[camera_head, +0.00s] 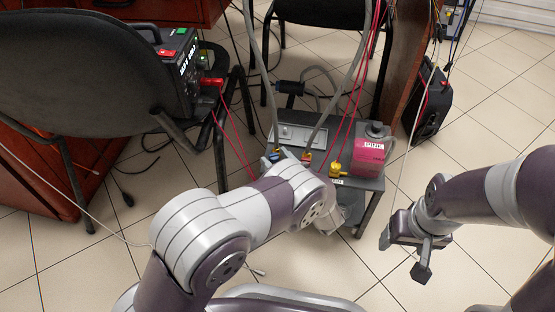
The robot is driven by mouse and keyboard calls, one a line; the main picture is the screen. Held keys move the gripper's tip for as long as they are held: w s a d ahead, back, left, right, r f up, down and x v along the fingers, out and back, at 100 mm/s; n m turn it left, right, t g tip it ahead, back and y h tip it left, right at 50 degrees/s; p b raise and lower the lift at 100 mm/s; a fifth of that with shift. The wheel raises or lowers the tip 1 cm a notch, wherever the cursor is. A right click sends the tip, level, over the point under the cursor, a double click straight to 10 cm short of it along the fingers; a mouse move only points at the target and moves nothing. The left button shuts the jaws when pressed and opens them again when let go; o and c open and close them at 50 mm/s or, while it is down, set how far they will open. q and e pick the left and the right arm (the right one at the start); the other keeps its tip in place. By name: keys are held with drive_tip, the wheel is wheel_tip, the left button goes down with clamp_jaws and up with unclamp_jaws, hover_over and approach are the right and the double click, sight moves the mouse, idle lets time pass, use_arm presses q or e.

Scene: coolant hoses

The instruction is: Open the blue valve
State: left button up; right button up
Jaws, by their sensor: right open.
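The blue valve (273,156) is small and sits at the front left of a low grey table, below a grey hose. Part of it is close to the edge of my left arm in the picture. A red valve (306,157) and a yellow valve (338,171) are to its right. My right gripper (404,256) is open and empty, above the floor right of the table, well away from the blue valve.
A pink-labelled canister (370,150) stands at the table's right, and a grey metal box (302,136) behind the valves. Grey hoses and thin red cables hang above. A black chair (85,75) blocks the left. Tiled floor at right is mostly clear.

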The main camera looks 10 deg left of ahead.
use_arm(q)
drive_tip(key=shift+s+d+r, duration=0.1)
drive_tip(key=shift+d+r, duration=0.05)
drive_tip(key=shift+d, duration=0.05)
drive_tip(key=p+v, duration=0.5)
drive_tip(key=v, duration=0.7)
drive_tip(key=shift+p, duration=0.35)
drive_tip(key=shift+d, duration=0.1)
